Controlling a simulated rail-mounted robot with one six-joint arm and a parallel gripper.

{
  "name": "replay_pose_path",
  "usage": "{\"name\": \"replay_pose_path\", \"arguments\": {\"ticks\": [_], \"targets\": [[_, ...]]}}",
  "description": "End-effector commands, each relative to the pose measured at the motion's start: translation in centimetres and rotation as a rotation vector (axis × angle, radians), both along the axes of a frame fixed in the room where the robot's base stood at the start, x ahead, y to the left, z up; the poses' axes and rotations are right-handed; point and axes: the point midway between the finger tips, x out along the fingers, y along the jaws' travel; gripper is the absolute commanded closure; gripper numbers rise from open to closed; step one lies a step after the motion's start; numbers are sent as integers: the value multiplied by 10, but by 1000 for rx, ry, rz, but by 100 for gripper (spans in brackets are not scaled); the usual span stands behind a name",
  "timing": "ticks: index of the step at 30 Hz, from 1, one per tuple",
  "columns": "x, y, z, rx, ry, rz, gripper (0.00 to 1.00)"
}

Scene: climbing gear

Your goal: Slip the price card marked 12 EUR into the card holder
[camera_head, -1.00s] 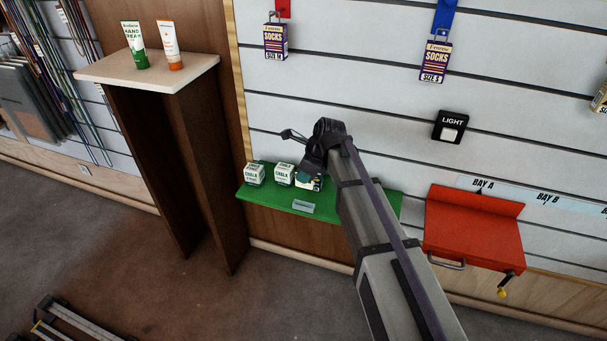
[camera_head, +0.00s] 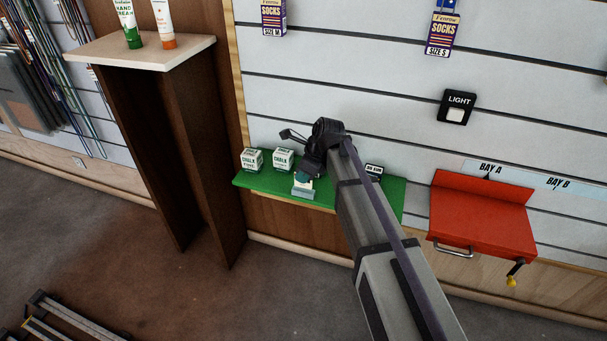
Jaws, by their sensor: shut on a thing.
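A small pale card (camera_head: 308,184), mostly covered by my gripper, shows just under the fingertips; its print cannot be read. The grey-blue card holder (camera_head: 303,194) sits at the front edge of the green shelf (camera_head: 252,184). My gripper (camera_head: 303,178) points down, shut on the card, directly over the holder. The card's lower edge meets the holder in the picture; I cannot tell whether it is inside the slot or just above or behind it.
Two chalk boxes (camera_head: 252,160) (camera_head: 283,160) stand left of my gripper on the shelf. A red bench (camera_head: 482,222) is farther right.

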Motion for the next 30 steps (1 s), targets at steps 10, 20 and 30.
{"name": "replay_pose_path", "arguments": {"ticks": [10, 20, 30], "targets": [[0, 0, -24, 0, 0, 0, 100], [0, 0, -26, 0, 0, 0, 100], [0, 0, -26, 0, 0, 0, 82]]}}
